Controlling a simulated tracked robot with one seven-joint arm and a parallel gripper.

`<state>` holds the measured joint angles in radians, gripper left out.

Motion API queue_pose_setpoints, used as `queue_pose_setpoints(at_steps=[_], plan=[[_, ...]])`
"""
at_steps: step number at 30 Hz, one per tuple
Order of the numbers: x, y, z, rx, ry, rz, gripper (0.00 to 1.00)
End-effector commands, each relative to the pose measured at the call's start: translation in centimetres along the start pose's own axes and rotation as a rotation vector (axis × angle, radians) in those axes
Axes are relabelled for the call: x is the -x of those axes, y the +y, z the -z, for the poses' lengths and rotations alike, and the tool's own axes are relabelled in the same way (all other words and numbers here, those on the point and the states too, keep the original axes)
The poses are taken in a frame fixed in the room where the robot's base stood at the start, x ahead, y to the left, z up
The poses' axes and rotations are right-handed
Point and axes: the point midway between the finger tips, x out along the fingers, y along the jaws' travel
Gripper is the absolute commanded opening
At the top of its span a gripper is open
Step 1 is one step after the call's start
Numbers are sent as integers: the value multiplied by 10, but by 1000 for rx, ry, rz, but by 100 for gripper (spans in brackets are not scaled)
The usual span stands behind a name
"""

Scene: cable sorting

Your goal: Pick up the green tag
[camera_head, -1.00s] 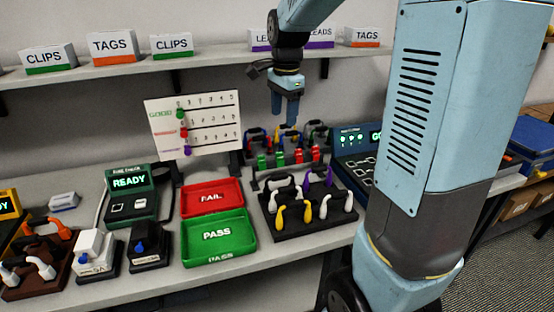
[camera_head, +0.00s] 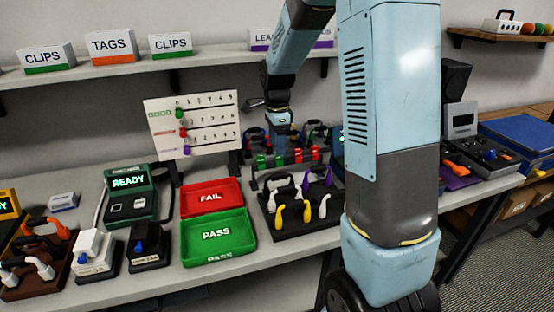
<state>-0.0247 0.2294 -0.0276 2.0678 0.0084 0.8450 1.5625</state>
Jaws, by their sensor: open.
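Small green tags stand in the rack at the back of the bench; one green tag (camera_head: 261,162) is at the rack's left end. Another green tag (camera_head: 279,160) shows just right of it, with red tags (camera_head: 298,156) further right. My gripper (camera_head: 279,150) points down over the left part of this rack, close above or in front of the green tags. It is open, and I see nothing held in it. Its fingers are small and partly blend with the rack behind, so I cannot tell whether they touch a tag.
A black holder (camera_head: 283,230) with yellow, white and purple leads stands in front of the rack. A red FAIL tray (camera_head: 210,199) and green PASS tray (camera_head: 217,238) lie to its left. A white counting board (camera_head: 205,135) stands behind them. A shelf (camera_head: 120,67) with labelled boxes runs above.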

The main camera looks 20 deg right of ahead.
Motion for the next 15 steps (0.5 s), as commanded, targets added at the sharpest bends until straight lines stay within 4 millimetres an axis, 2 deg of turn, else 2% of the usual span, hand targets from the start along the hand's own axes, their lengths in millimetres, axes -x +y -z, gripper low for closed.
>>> queue_pose_setpoints(at_steps=[5, 15], plan=[[-9, 0, 1, 0, 0, -1, 63], [-50, 0, 6, 1, 0, -1, 63]])
